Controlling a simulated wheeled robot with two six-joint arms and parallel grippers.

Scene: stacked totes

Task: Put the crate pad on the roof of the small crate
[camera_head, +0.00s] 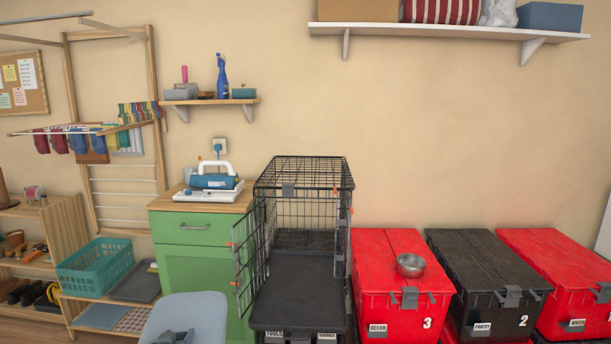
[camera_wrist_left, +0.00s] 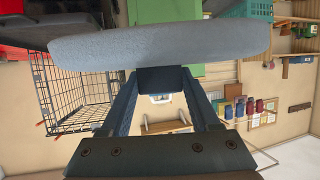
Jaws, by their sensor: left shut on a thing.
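The small crate (camera_head: 341,225) is a black wire cage at the middle of the head view, with its door swung open to the left. Its wire roof (camera_head: 303,172) looks bare, and a dark floor shows inside. The crate pad (camera_head: 192,312) is a thick light blue-grey cushion at the lower left, in front of the green cabinet and left of the crate. My left gripper (camera_head: 177,337) is at the pad's near side. The crate also shows there (camera_wrist_left: 68,96). My right gripper is out of view.
Red and black totes (camera_head: 400,245) stand right of the crate, with a metal bowl (camera_head: 410,265) on one. The green cabinet (camera_head: 197,260) bears a blue and white appliance (camera_head: 211,180). A long loaded shelf (camera_head: 450,31) hangs above; the space over the crate roof is clear.

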